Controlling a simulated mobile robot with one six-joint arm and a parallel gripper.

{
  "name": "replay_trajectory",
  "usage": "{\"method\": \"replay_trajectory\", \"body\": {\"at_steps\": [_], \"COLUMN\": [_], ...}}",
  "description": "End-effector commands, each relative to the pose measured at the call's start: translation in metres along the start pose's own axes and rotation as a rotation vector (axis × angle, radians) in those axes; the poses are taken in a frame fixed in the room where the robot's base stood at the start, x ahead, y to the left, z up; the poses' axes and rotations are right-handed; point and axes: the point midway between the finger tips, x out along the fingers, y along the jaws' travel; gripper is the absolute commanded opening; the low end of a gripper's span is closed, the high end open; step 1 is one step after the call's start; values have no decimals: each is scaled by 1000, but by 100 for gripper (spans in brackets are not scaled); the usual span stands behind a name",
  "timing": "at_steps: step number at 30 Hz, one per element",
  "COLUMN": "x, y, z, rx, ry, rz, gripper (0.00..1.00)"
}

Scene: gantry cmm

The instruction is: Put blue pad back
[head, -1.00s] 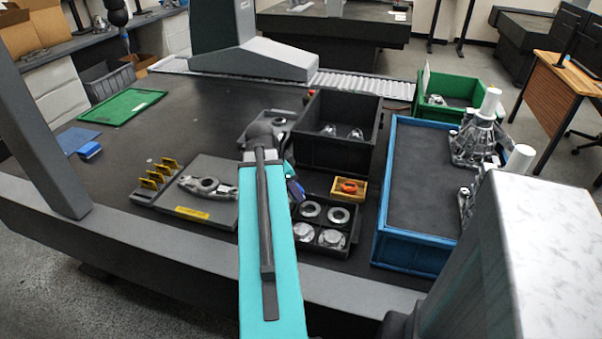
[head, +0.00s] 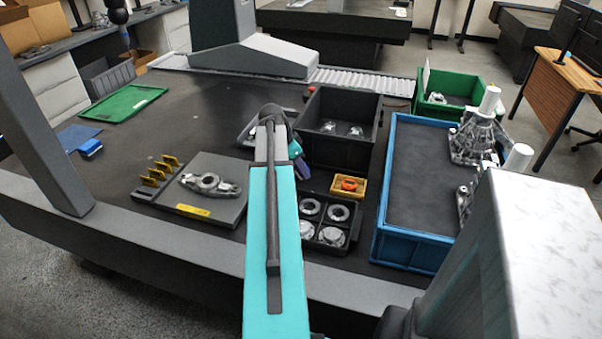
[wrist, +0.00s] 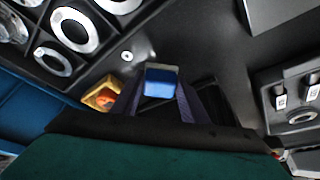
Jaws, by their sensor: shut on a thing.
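A small blue pad (wrist: 160,84) with a paler upper face sits between the two purple fingers of my gripper (wrist: 160,94) in the wrist view. My gripper is shut on it, above the dark table. In the head view my gripper (head: 298,160) shows only in part behind my own arm, and I cannot make out the held pad there. Another blue block (head: 91,149) lies at the left of the table, by a flat blue mat (head: 77,136).
A dark tray (head: 327,246) with several metal rings, a yellow box (head: 361,191) with an orange part, a black bin (head: 334,151) and a blue crate (head: 380,236) stand near my arm. A grey fixture plate (head: 228,206) lies left. The table's middle left is clear.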

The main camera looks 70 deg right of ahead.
Motion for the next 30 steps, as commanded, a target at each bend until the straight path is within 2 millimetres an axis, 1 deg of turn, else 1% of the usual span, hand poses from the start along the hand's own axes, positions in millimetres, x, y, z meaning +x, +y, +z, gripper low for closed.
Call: {"method": "replay_trajectory", "body": {"at_steps": [1, 4, 16, 20, 27, 30], "x": [1, 3, 4, 12, 32, 35], "y": [-4, -6, -6, -6, -6, -6], "z": [-3, -4, -4, 0, 8, 9], "rx": [0, 0, 0, 0, 1, 1], "ry": [0, 0, 0, -1, 0, 0], "rz": [0, 0, 1, 2, 1, 0], "gripper": [19, 19, 19, 19, 19, 19]}}
